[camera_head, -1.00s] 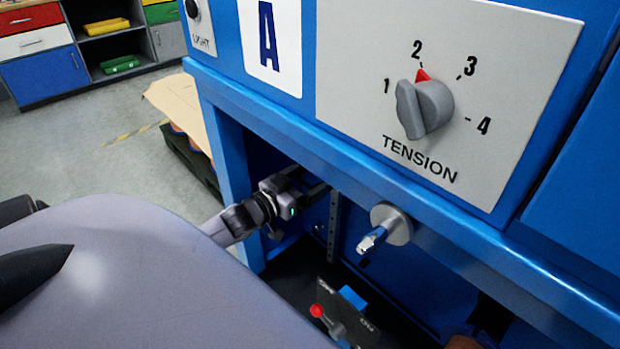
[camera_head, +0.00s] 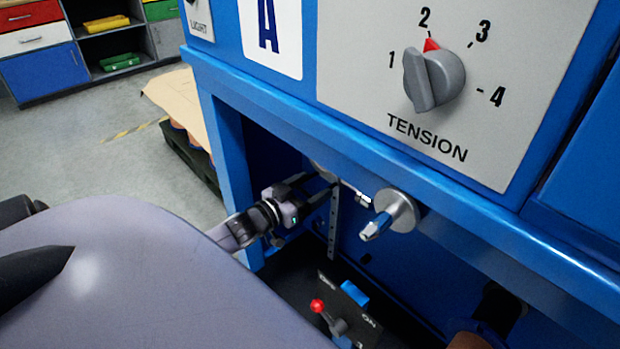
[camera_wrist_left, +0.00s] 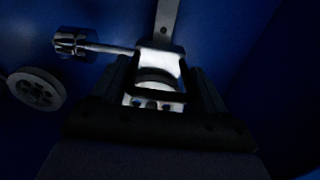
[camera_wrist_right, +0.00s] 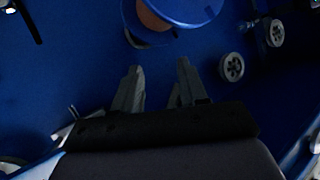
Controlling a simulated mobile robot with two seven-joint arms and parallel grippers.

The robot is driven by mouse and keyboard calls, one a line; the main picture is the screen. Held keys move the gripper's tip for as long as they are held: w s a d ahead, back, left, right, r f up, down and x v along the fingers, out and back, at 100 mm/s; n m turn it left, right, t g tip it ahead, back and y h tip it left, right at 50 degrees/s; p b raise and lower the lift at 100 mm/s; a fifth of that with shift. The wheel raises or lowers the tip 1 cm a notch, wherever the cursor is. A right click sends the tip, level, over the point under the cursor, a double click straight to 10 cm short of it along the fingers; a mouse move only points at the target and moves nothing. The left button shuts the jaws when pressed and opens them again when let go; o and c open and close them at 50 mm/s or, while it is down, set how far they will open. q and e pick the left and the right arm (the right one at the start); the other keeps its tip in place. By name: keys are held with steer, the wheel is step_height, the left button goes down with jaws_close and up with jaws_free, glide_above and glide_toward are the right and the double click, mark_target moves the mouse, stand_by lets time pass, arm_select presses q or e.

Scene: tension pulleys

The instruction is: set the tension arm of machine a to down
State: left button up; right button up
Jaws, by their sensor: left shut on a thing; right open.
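Machine A, marked by its letter sign (camera_head: 268,28), is a blue frame. Under its front beam, my left gripper (camera_head: 318,184) is shut on a light metal block of the tension arm, a grey bar with holes (camera_head: 334,225). In the left wrist view, the block (camera_wrist_left: 160,66) sits between the fingers, with the bar (camera_wrist_left: 166,18) running up behind it and a rod with a ribbed knob (camera_wrist_left: 76,44) to the left. The bar's far end is unclear. My right gripper (camera_wrist_right: 160,72) is open and empty in the right wrist view.
A silver peg on a round flange (camera_head: 398,210) sticks out right of the left gripper. A red-knobbed lever (camera_head: 318,306) stands below. The tension dial (camera_head: 434,78) points near 2. Grey wheels (camera_wrist_right: 232,66) show in the right wrist view. A loaded pallet (camera_head: 185,150) stands left.

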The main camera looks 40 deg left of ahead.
arm_select(q)
step_height(320, 180, down, 15)
steer(key=b, duration=0.7)
steer(key=shift+d+b, duration=0.35)
steer(key=shift+b, duration=0.05)
arm_select(e)
steer(key=shift+s+d+f+n+t, duration=0.2)
steer(key=shift+d+n+t, duration=0.25)
steer(key=shift+t, duration=0.2)
steer(key=shift+s+d+f+n+t, duration=0.15)
steer(key=shift+d+n+t, duration=0.25)
steer(key=shift+t, duration=0.25)
arm_select(q)
steer(key=o, duration=1.2)
steer(key=shift+f, duration=0.1)
arm_select(e)
steer(key=shift+d, duration=0.1)
arm_select(q)
steer(key=shift+a, duration=0.15)
